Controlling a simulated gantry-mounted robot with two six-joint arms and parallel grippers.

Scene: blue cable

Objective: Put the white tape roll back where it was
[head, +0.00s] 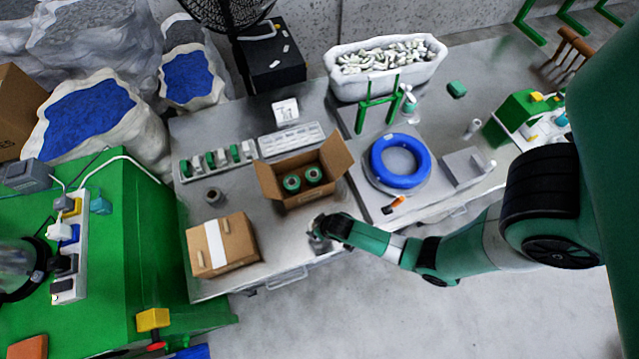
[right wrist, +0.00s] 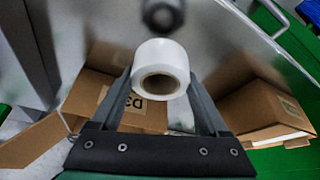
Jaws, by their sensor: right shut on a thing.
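The white tape roll (right wrist: 160,54) is between the two fingers of my right gripper in the right wrist view, its open hole facing the camera. My right gripper (right wrist: 160,92) is shut on it. In the head view this gripper (head: 318,234) is at the table's front edge, just in front of the open cardboard box and right of the closed box. There the roll is mostly hidden by the gripper. My left gripper is not in view.
The open cardboard box (head: 272,186) holds green rolls. A taped closed box (head: 238,257) stands at the front left. A dark roll (head: 213,197) sits behind it. A blue cable coil (head: 400,161) lies to the right. Bare table (head: 277,238) shows between the boxes.

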